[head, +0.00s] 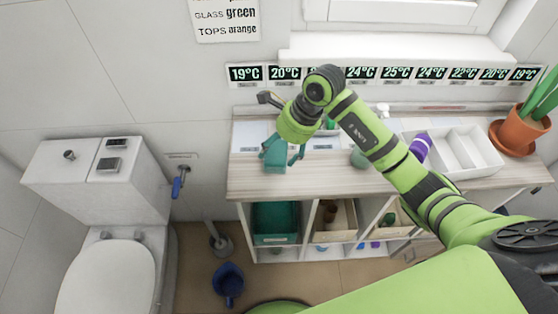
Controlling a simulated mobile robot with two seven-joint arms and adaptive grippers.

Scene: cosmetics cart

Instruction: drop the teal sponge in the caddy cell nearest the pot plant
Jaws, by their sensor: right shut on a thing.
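My right gripper (284,153) is over the left end of the wooden counter, shut on a teal block that looks like the teal sponge (274,153). The arm and fingers hide part of it, and I cannot tell how far it is above the counter. The white caddy (493,165), divided into cells, stands on the right part of the counter. The pot plant (524,130), green in a terracotta pot, is at the caddy's right, so the right-hand cell is nearest to it. My left gripper is not in view.
A purple bottle (421,147) is at the caddy's left side. My right arm crosses above the counter (335,178) and hides its middle. A row of temperature displays (285,73) lines the wall behind. A toilet (105,270) stands at the left.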

